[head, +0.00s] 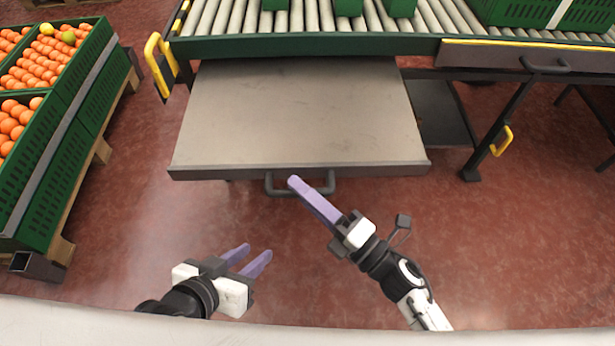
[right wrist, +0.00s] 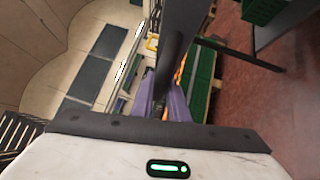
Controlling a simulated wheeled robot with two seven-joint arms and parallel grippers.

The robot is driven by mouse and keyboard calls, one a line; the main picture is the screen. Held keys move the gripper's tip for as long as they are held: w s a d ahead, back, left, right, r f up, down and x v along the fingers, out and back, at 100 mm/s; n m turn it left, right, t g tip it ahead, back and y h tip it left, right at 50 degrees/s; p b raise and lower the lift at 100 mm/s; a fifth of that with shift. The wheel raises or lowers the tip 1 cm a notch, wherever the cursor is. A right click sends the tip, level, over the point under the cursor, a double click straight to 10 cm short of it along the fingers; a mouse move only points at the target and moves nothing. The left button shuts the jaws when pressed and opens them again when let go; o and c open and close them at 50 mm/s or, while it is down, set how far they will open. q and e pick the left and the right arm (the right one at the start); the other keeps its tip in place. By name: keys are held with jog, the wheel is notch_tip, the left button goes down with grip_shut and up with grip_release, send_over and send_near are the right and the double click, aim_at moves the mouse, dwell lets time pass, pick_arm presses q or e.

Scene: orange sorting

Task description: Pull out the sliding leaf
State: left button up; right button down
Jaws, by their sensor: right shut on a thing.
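The sliding leaf (head: 300,110) is a flat grey panel standing well out from under the roller conveyor. Its dark front edge carries a dark bar handle (head: 270,186) at the middle. My right gripper (head: 296,184) has its purple fingers at this handle and is shut on it. In the right wrist view the fingers (right wrist: 162,103) stand on both sides of the dark bar, and the leaf's dark edge (right wrist: 185,25) rises above them. My left gripper (head: 257,252) is open and empty, low over the floor in front of the leaf.
Green crates of oranges (head: 50,70) stand on a pallet at the left. A yellow handle (head: 157,65) is by the conveyor (head: 400,22), which carries green crates. A closed front with a handle (head: 545,66) and a support leg (head: 490,140) are at the right. Red floor (head: 520,250) is free.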

pick_arm(q)
jog(key=shift+s+f, duration=0.1)
jog(key=shift+s, duration=0.1)
pick_arm(e)
jog(key=shift+s, duration=0.2)
jog(key=c, duration=1.7)
grip_release()
